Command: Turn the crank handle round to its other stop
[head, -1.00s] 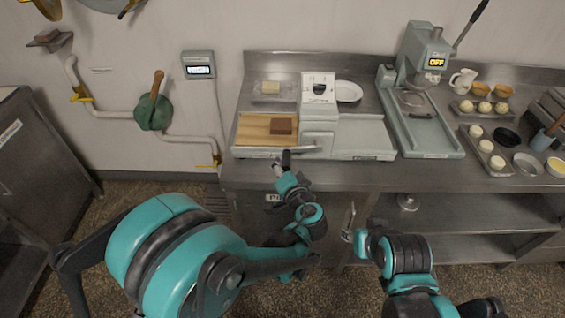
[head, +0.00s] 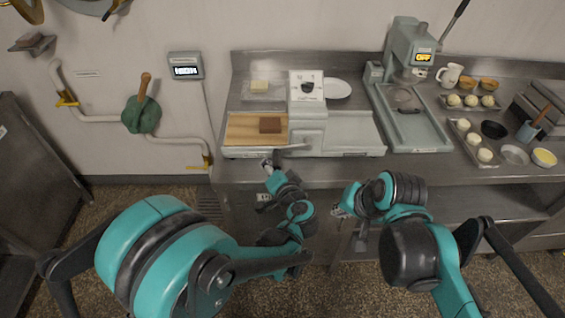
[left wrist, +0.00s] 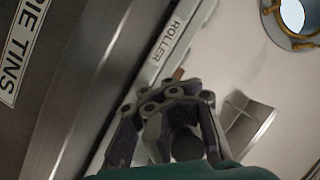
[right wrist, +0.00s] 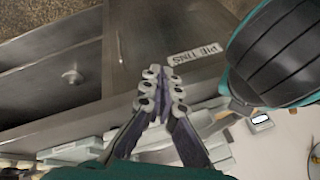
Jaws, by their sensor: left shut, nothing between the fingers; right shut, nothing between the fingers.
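The pale dough roller (head: 308,118) stands on the steel counter. Its light crank arm (head: 296,148) lies along the front side, pointing left; its left end is partly hidden by my left gripper. My left gripper (head: 268,164) is shut and empty at the counter's front edge, close to that end; I cannot tell whether they touch. In the left wrist view, the shut fingers (left wrist: 180,110) are near the ROLLER label (left wrist: 172,40). My right gripper (head: 338,211) is shut and empty, below the counter edge; its closed fingers (right wrist: 160,95) show in the right wrist view.
A press (head: 410,65) and trays of dough balls stand to the right. A green valve (head: 141,115) with a wooden handle is on the wall at left.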

